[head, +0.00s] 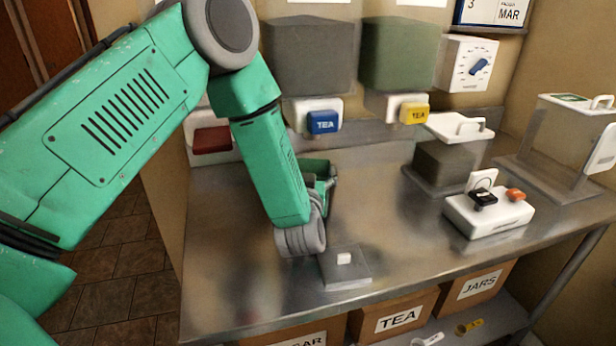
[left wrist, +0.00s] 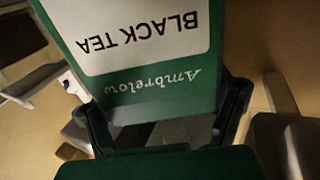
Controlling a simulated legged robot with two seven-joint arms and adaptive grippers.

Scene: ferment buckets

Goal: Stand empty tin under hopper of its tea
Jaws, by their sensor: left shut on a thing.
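A green tin (left wrist: 120,92) with a white label reading "BLACK TEA" fills the upper middle of the left wrist view, its text upside down. My left gripper (left wrist: 163,120) is shut on the tin, with a dark finger on each side. In the head view my left gripper (head: 326,180) is mostly hidden behind my forearm, below the hoppers and over the steel bench. One hopper (head: 310,55) of dark tea has a blue TEA tag; another hopper (head: 405,52) of greenish tea has a yellow one. My right gripper is not in view.
A dark red tag (head: 212,138) shows at left, partly behind my arm. A flat grey piece with a white knob (head: 344,259) lies near the bench front. A lidded jar (head: 442,165), a white switch box (head: 488,212) and a clear bin (head: 560,150) stand at right.

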